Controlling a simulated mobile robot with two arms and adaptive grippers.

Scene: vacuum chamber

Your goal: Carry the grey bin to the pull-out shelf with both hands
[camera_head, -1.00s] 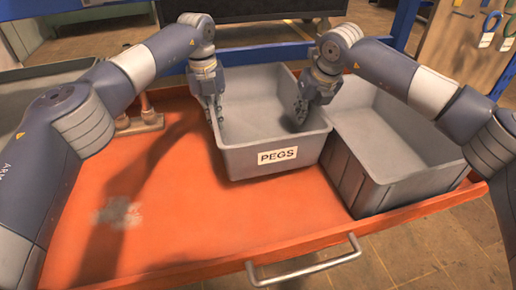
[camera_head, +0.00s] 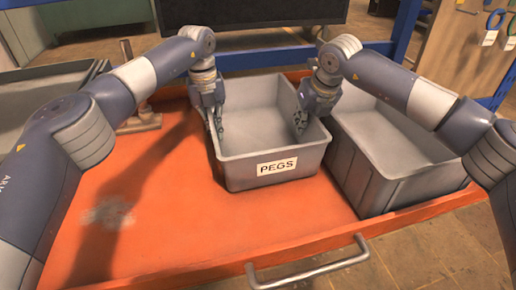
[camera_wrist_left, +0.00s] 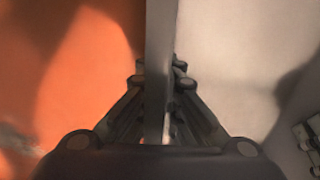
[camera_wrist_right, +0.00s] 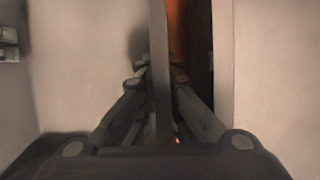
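The grey bin (camera_head: 275,182) with a PEGS label is over the orange pull-out shelf (camera_head: 190,235), upright and seemingly empty. Whether its base touches the shelf is hard to tell. My left gripper (camera_head: 217,122) is at its left wall. In the left wrist view that wall (camera_wrist_left: 160,45) stands between the fingers, which close on both sides of it. My right gripper (camera_head: 300,120) is at its right wall. In the right wrist view the wall (camera_wrist_right: 160,50) is likewise pinched between the fingers. The fingertips are partly hidden by the walls.
A second grey bin (camera_head: 405,187) stands close on the right, with a narrow gap. A metal handle (camera_head: 308,268) is on the shelf's front edge. A small post on a base (camera_head: 138,122) stands at the back left. The shelf's left and front are clear.

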